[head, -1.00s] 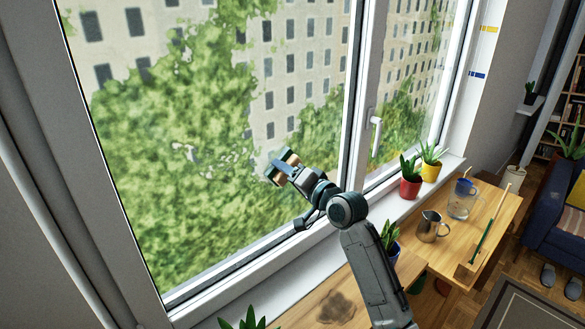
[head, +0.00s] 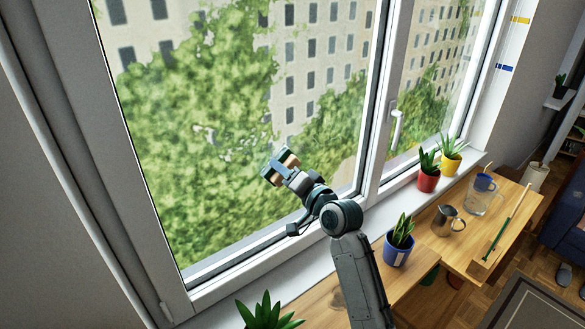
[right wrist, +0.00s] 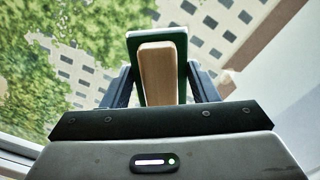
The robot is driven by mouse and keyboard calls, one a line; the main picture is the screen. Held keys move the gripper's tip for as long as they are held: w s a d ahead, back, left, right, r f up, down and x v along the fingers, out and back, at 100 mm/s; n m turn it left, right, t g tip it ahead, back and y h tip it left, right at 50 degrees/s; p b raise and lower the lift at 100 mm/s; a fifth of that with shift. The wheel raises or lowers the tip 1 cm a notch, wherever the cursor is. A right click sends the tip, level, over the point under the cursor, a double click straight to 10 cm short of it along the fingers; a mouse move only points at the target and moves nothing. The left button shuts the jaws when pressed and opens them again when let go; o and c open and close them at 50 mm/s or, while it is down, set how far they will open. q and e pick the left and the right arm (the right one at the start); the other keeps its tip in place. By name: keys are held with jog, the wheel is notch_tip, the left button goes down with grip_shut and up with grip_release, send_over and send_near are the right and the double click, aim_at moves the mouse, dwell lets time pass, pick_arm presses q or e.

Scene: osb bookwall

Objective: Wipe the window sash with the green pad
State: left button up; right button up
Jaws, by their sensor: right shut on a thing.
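The window sash (head: 375,110) is a light grey frame around a large pane (head: 200,130), with trees and a building seen through it. My right gripper (head: 288,170) is in front of the lower right part of this pane. It is shut on the wooden handle (right wrist: 157,72) of the green pad (right wrist: 135,68); the pad (head: 278,160) faces the glass. In the right wrist view the handle stands between the two fingers. I cannot tell whether the pad touches the glass. My left gripper is not in view.
Potted plants in red (head: 428,181), yellow (head: 449,165) and blue (head: 398,252) pots stand to the right of the arm. A metal pitcher (head: 447,222) and a glass jug (head: 478,200) are on the wooden table. A window handle (head: 396,128) juts out.

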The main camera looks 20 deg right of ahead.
aim_at(300, 164)
jog(key=shift+a, duration=0.15)
jog(key=shift+r+p, duration=0.3)
jog(key=shift+r, duration=0.5)
jog(key=shift+w+d, duration=0.25)
jog(key=shift+d, duration=0.6)
jog(key=shift+w+d, duration=0.2)
jog(key=shift+d, duration=0.35)
jog(key=shift+w+d, duration=0.2)
jog(key=shift+d, duration=0.35)
jog(key=shift+d, duration=0.1)
